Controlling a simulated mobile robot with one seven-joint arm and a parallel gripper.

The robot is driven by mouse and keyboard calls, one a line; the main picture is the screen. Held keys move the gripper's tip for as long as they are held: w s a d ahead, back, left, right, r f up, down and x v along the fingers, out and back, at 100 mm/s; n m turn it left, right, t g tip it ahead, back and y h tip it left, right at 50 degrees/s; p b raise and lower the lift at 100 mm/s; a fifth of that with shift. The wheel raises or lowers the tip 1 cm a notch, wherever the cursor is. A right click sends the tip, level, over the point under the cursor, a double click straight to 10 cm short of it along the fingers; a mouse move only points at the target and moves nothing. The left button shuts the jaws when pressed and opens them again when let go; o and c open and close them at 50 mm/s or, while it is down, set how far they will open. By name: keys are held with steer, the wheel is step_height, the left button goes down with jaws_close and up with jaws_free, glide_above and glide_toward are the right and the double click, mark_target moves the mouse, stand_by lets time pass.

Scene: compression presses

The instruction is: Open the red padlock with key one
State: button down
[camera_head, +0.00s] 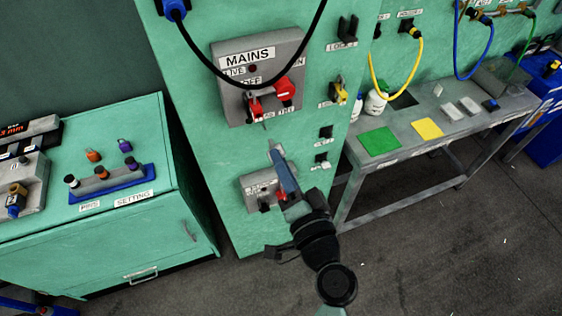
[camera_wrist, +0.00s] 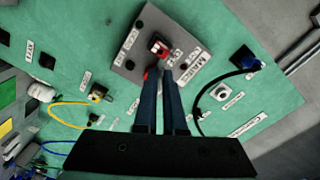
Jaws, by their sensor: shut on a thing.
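The red padlock (camera_head: 255,104) hangs low on the grey MAINS panel (camera_head: 224,60), just left of the red switch handle (camera_head: 285,90). In the wrist view the padlock (camera_wrist: 158,47) shows just beyond the fingertips. My gripper (camera_head: 275,150) is below the MAINS panel, its long blue fingers pointing up toward the padlock and apart from it. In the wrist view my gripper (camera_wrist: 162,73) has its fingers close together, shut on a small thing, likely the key. The fingers hide most of it, and I cannot read its number.
A smaller grey panel (camera_head: 250,184) sits low on the green cabinet, partly behind my gripper. A black cable (camera_head: 218,76) loops across the MAINS panel. A grey table (camera_head: 400,141) stands at right.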

mark_target(270, 140)
steer(key=shift+x, duration=2.95)
steer(key=shift+b, duration=0.8)
steer(key=shift+x, duration=1.3)
steer(key=c, duration=0.9)
jaws_free()
steer(key=shift+s+f, duration=0.1)
